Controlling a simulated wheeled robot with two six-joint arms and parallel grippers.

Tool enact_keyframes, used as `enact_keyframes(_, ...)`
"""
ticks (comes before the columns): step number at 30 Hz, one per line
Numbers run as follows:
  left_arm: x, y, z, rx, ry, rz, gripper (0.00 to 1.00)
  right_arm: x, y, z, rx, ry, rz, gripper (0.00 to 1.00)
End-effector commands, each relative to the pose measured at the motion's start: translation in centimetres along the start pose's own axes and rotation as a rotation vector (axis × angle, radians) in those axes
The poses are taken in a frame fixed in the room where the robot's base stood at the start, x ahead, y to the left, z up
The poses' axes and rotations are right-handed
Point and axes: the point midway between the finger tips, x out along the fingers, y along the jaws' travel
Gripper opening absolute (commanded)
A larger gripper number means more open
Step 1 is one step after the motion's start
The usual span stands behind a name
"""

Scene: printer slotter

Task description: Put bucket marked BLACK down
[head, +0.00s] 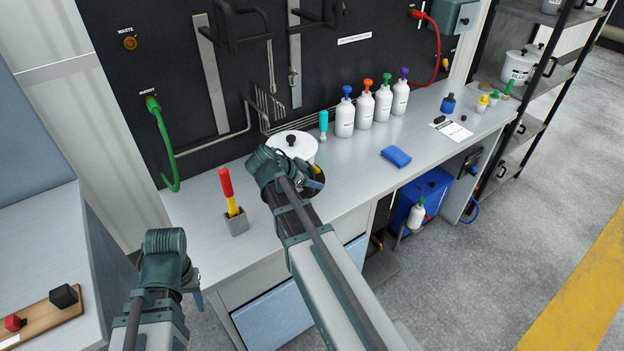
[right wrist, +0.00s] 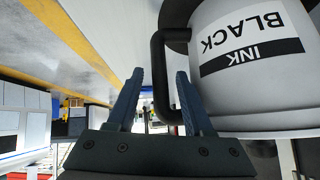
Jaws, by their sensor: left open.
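The white bucket marked BLACK (head: 300,146) stands on the grey workbench against the dark back panel, its lid with a black knob facing up. In the right wrist view its body (right wrist: 262,95) fills the upper right, with the label "INK BLACK" upside down. My right gripper (right wrist: 160,74) is at the bucket's black side handle (right wrist: 157,70). Its two fingers stand apart on either side of the handle, with a gap visible. My left gripper (head: 196,292) is low at the left, open and away from the bucket.
A red-and-yellow tool in a grey holder (head: 235,218) stands left of the bucket. A teal-capped tool (head: 323,125) and several white bottles (head: 365,107) stand to its right. A blue cloth (head: 396,157) lies near the front edge. The bench (head: 345,180) has free room at the front.

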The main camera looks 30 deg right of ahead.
Motion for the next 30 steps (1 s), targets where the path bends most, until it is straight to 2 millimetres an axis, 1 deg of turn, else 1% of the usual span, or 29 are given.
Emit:
enact_keyframes(8, 0.0, 0.0, 0.0, 0.0, 0.0, 0.0, 0.5, 0.0, 0.0, 0.0, 0.0, 0.0, 0.0, 0.56)
enact_keyframes(11, -0.5, -0.1, 0.0, 0.0, 0.0, 0.0, 0.5, -0.6, 0.0, -0.1, -0.001, 0.0, -0.001, 0.56)
enact_keyframes(14, -1.6, -0.1, 0.1, 0.0, 0.0, 0.0, 0.5, -1.9, -0.1, -0.3, -0.002, 0.0, -0.002, 0.56)
enact_keyframes(18, -3.7, -0.3, 0.2, 0.0, 0.0, 0.0, 0.5, -4.7, -0.1, -0.5, -0.002, 0.0, -0.002, 0.56)
enact_keyframes(24, -6.3, -0.6, 0.4, 0.0, 0.0, 0.0, 0.5, -8.5, -0.1, -0.5, -0.003, 0.0, -0.002, 0.56)
enact_keyframes(27, -7.2, -0.7, 0.4, 0.0, 0.0, 0.0, 0.5, -10.0, -0.1, -0.4, -0.001, 0.001, -0.002, 0.56)
enact_keyframes(30, -7.9, -0.8, 0.5, 0.0, 0.0, 0.0, 0.5, -11.0, 0.0, -0.3, -0.001, 0.001, -0.001, 0.56)
